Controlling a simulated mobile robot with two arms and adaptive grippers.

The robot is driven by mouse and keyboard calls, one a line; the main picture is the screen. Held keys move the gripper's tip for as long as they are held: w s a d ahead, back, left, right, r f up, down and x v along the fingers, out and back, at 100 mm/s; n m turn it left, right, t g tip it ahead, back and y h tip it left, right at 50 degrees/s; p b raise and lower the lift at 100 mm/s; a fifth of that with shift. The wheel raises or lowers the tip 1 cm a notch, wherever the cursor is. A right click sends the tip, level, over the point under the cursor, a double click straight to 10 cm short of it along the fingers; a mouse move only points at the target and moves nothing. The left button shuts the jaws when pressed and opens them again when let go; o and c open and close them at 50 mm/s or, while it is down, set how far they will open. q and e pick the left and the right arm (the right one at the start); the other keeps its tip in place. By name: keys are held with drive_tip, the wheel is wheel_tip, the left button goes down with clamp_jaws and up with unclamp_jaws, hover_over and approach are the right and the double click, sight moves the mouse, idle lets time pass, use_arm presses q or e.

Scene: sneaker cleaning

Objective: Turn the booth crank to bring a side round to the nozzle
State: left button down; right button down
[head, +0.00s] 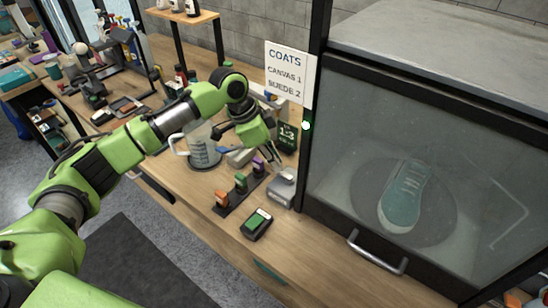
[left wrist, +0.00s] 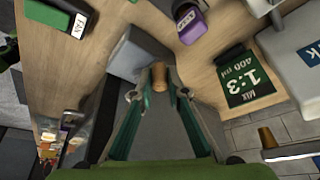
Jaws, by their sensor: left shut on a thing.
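The spray booth (head: 315,150) stands at the right of the head view with its glass front down. A teal sneaker (head: 404,195) lies behind the glass on a round turntable (head: 440,232). My left gripper (head: 276,168) is low beside the booth's left front corner, above a small grey box (head: 283,187). In the left wrist view its two fingers (left wrist: 160,92) are on either side of a small wooden knob (left wrist: 159,77), shut on it. The knob looks like the crank's handle; the crank arm is hard to make out. The nozzle cannot be made out. My right gripper is not in view.
A rack of coloured holders (head: 238,193), a device with a green screen (head: 257,223) and a measuring jug (head: 204,152) stand close by on the bench. A mix card (head: 288,137) and a coats sign (head: 287,72) are near the booth. The bench front is mostly clear.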

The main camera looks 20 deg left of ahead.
use_arm(q)
drive_tip(key=c, duration=2)
unclamp_jaws()
drive_tip(key=shift+o, duration=0.2)
drive_tip(key=v, duration=1.2)
